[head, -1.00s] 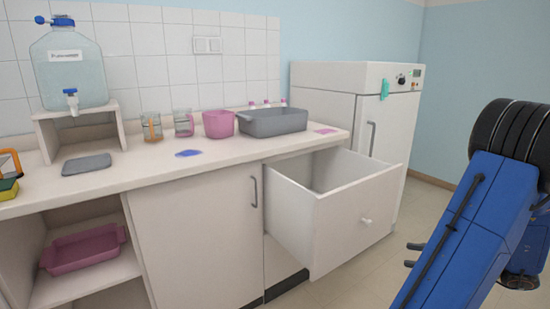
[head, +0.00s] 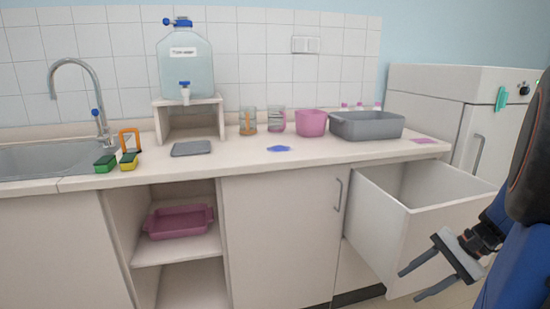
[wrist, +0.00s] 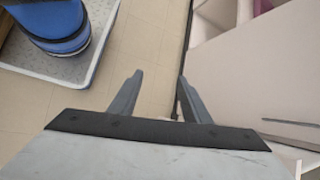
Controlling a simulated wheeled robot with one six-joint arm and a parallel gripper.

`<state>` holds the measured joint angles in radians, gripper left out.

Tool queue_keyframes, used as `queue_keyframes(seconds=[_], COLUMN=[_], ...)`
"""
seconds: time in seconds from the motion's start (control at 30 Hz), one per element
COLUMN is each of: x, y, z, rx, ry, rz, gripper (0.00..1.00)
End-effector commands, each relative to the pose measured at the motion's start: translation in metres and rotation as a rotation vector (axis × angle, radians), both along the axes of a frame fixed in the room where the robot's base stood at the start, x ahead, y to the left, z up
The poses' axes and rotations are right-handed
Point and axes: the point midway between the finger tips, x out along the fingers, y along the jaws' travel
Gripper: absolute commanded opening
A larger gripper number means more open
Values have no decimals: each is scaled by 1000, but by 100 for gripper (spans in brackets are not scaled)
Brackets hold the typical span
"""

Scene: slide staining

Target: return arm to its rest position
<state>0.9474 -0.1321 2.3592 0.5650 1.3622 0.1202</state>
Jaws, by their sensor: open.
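My gripper (head: 420,282) is at the lower right of the head view, in front of the open drawer (head: 405,222). Its two fingers are spread apart with nothing between them. In the wrist view the fingers of my gripper (wrist: 155,95) are also apart and empty, over the tiled floor (wrist: 150,45). My blue arm shows at the right edge of the head view and hides part of the drawer's front.
The counter (head: 240,165) carries a grey basin (head: 366,126), a pink tub (head: 312,123), beakers and a water carboy (head: 186,68). A sink (head: 45,160) is at left. A pink tray (head: 180,222) lies on the open shelf. A white cabinet (head: 430,95) stands at right.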

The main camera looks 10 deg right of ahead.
Motion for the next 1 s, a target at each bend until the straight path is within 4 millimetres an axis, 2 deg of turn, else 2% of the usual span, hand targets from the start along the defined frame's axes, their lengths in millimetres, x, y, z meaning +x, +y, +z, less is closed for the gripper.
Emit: queue_keyframes(seconds=[0.1, 0.4, 0.7, 1.0], x=[-2, -14, -29, -45], y=[26, 76, 114, 142], z=[4, 10, 19, 30], rx=[-89, -312, -529, -735], ry=[-12, -70, -175, -325], rz=[111, 377, 633, 871], gripper=[43, 43, 43, 43])
